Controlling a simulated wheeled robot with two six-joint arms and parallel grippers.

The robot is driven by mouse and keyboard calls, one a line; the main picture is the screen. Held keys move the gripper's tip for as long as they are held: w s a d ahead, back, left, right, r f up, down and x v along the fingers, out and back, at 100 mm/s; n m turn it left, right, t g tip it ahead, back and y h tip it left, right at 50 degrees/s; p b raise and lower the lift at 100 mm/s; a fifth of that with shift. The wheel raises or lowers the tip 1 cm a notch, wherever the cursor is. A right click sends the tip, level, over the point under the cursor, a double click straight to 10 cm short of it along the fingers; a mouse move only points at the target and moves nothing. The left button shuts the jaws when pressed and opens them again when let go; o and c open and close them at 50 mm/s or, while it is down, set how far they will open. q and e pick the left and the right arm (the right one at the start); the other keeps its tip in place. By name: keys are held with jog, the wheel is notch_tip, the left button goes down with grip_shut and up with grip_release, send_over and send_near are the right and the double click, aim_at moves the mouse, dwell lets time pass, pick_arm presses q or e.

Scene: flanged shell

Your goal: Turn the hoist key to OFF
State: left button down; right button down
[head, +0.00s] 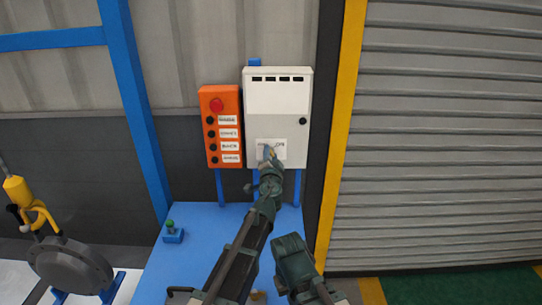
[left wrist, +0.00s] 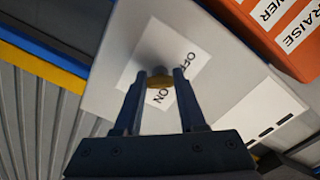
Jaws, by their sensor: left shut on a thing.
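The hoist key (left wrist: 158,82) shows as a small brass-coloured piece in front of a white label (left wrist: 136,62) marked OFF and ON. My left gripper (left wrist: 157,77) is shut on the key, one dark finger on each side. In the head view my left gripper (head: 267,154) reaches the label on the lower part of the grey cabinet (head: 277,112). The gripper hides part of the label, and I cannot tell which word the key points to.
An orange control box (head: 220,128) with a red button and several dark buttons hangs just left of the cabinet. A blue surface (head: 205,240) lies below. A yellow post (head: 341,130) and a shutter (head: 450,140) stand to the right.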

pick_arm(q)
jog(key=shift+n, duration=0.6)
jog(key=shift+s, duration=0.1)
jog(key=shift+c, duration=2.4)
grip_release()
